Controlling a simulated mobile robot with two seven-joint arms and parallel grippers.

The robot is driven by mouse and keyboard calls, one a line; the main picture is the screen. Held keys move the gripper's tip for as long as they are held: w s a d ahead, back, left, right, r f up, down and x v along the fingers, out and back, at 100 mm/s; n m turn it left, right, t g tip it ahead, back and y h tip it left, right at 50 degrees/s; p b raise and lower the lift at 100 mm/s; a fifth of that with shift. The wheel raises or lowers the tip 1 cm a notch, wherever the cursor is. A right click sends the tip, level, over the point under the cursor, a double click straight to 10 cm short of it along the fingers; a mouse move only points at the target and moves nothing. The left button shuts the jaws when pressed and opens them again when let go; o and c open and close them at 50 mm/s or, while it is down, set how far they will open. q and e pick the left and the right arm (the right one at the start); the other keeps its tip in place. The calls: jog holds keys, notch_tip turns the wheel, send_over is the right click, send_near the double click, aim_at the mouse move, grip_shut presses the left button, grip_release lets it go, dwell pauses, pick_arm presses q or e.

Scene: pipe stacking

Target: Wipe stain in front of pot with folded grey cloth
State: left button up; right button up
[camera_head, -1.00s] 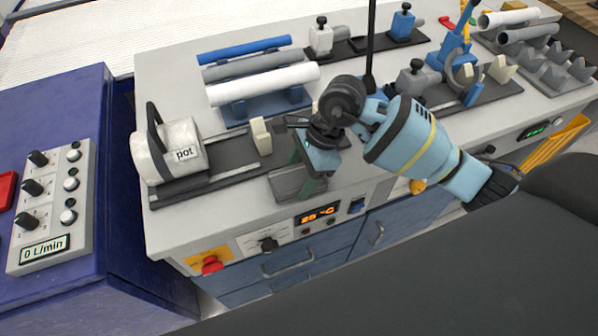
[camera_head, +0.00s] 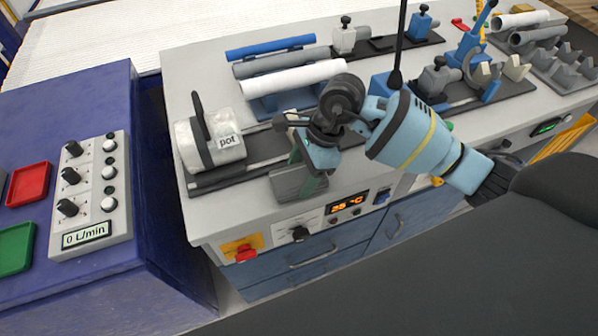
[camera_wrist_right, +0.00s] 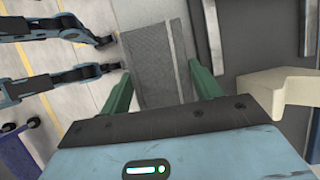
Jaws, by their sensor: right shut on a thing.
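The pot (camera_head: 234,152) is a white cylinder with a dark band and handle, on a dark rail at the left of the bench. My right gripper (camera_head: 312,172) is right of the pot and towards the bench front, pointing down. It is shut on the folded grey cloth (camera_head: 290,187), held low near the bench's front edge. In the right wrist view the cloth (camera_wrist_right: 150,62) lies between the two green fingers. I cannot make out the stain. Whether the cloth touches the bench is unclear. My left gripper is not in view.
A rack behind my gripper holds blue, grey and white pipes (camera_head: 294,79). Clamps on a rail (camera_head: 462,96) stand to the right. A control panel with knobs (camera_head: 90,190) is at left. The bench's front edge has a red button (camera_head: 245,254). Bare bench lies in front of the pot.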

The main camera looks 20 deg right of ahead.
jog(key=v, duration=0.2)
jog(key=p+v, duration=0.1)
jog(key=v, duration=0.1)
jog(key=shift+w+a, duration=0.15)
jog(key=shift+a, duration=0.15)
jog(key=shift+a+r+p, duration=0.1)
jog(key=shift+r+p, duration=0.75)
jog(key=shift+r, duration=0.95)
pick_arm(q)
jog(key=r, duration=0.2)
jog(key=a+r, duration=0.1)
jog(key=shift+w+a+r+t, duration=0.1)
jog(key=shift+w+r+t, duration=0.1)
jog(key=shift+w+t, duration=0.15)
pick_arm(e)
jog(key=shift+a+r, duration=0.1)
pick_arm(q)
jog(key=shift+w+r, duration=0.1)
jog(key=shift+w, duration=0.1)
